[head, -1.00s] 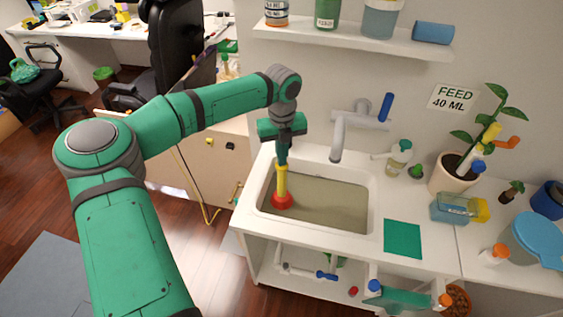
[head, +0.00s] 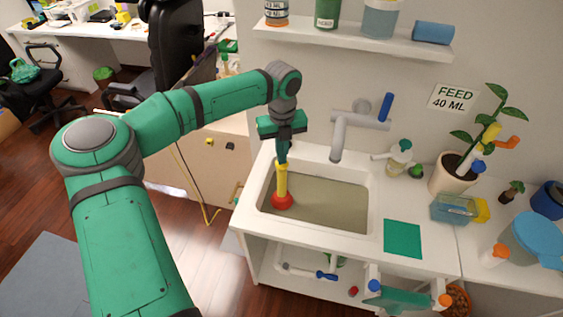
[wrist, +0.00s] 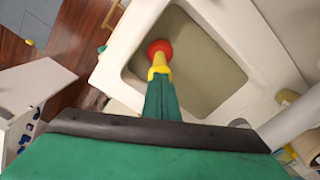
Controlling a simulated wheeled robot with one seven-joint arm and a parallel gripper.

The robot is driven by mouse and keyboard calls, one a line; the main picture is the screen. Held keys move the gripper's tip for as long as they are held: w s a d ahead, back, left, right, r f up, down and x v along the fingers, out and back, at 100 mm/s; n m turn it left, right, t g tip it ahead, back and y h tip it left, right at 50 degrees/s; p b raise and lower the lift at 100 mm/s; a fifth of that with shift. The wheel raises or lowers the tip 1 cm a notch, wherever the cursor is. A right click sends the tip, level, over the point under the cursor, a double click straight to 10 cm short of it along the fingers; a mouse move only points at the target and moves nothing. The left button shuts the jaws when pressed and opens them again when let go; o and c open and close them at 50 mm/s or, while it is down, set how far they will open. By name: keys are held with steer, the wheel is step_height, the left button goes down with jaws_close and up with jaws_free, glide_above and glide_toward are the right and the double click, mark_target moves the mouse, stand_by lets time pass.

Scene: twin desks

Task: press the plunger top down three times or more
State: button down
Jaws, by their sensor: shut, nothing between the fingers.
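The plunger (head: 282,180) stands about upright in the left part of the sink (head: 372,205), with a yellow upper part and a red bottom. In the wrist view its yellow part (wrist: 158,71) and red part (wrist: 160,48) show just beyond my fingertips. My gripper (head: 282,160) points down over the plunger, shut and with nothing between the fingers. The fingertips (wrist: 160,78) are at the plunger top and seem to touch it; the fingers partly hide the top, so I cannot be sure of contact.
A grey faucet (head: 340,135) stands behind the sink. A soap bottle (head: 399,155), a potted plant (head: 455,172) and a green cloth (head: 402,238) are to the right. A shelf (head: 350,38) hangs above. The basin right of the plunger is clear.

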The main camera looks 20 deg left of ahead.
steer(key=shift+r, duration=1.1)
steer(key=shift+r, duration=0.1)
step_height(320, 180, up, 4)
steer(key=shift+r, duration=0.15)
stand_by(0.8)
stand_by(0.4)
